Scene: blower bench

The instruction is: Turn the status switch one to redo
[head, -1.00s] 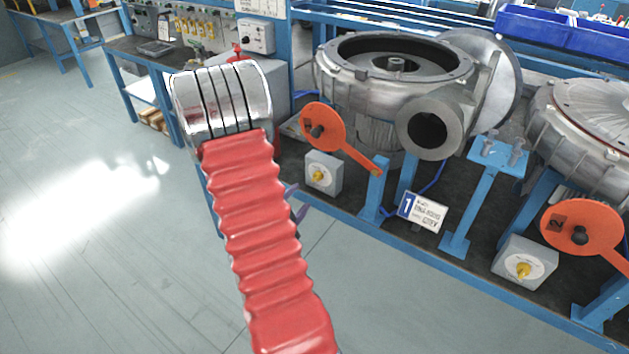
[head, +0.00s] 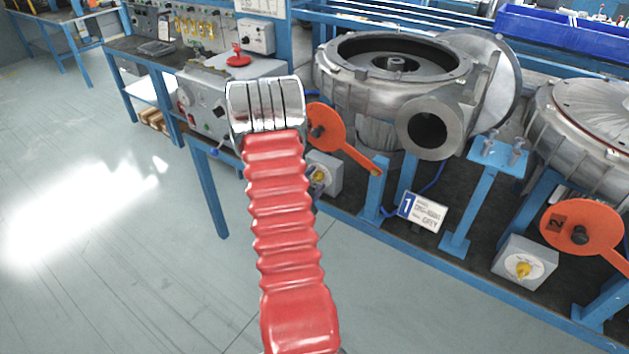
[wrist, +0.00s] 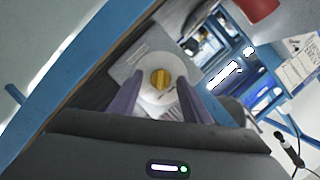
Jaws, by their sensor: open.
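Status switch one is a grey box with a white round dial and a yellow knob (head: 318,174). In the head view it stands on the bench's front edge below the blower, its left part hidden by my arm. In the wrist view the yellow knob (wrist: 160,79) sits on the white dial, ahead of my gripper (wrist: 158,95). The two purple fingers are open, one on each side of the dial in the picture, with nothing between them. I cannot tell how far the fingertips are from the knob. The dial's lettering is too small to read.
An orange disc with a lever (head: 326,128) is just above the switch. A number 1 sign (head: 422,212) and a blue post (head: 375,188) stand to its right. A second grey switch box (head: 526,262) is farther right. The floor in front is clear.

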